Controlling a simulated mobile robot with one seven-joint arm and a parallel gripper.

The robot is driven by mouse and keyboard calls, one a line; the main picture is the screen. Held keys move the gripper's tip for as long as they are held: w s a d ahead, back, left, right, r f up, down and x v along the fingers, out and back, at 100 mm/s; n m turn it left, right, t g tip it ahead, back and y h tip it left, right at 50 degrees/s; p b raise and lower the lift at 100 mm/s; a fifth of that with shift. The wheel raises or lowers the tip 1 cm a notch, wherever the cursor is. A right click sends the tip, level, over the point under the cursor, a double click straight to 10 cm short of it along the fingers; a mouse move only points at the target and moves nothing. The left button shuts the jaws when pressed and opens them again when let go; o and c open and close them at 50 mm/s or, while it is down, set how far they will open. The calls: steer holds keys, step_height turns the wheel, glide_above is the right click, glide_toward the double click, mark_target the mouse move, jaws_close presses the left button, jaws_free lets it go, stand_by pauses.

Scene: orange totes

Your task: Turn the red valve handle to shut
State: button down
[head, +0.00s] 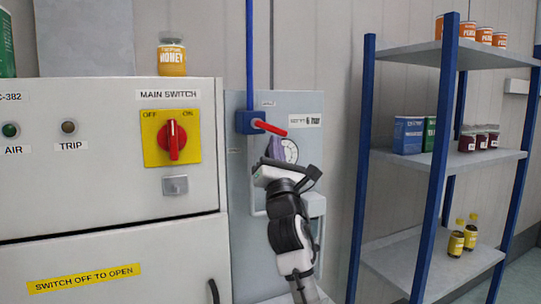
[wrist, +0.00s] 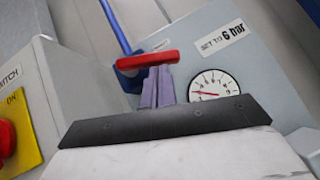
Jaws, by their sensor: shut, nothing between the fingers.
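The red valve handle (head: 270,128) sits on a blue valve body (head: 246,122) at the foot of a blue vertical pipe. In the head view it slants down to the right, across the pipe's line. In the wrist view the red handle (wrist: 147,59) lies across the pipe, just beyond the fingertips. My gripper (head: 274,147) is below the handle, its purple-grey fingers close together; they also show in the wrist view (wrist: 158,72). The fingers are shut and empty. Whether the tips touch the handle I cannot tell.
A pressure gauge (wrist: 213,85) is right of the fingers. A cabinet with a red main switch (head: 173,141) stands at the left, a honey jar (head: 172,54) on top. A blue-framed shelf (head: 440,164) with jars and bottles is at the right.

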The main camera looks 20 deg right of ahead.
steer(key=n+y, duration=0.1)
steer(key=n, duration=0.1)
steer(key=d+r+n+t+y, duration=0.1)
steer(key=y, duration=0.1)
steer(key=n+y+b, duration=0.1)
steer(key=n+y, duration=0.1)
steer(key=shift+d+r+n, duration=0.15)
steer(key=shift+d+n, duration=0.05)
steer(key=shift+n, duration=0.1)
steer(key=shift+d+r, duration=0.1)
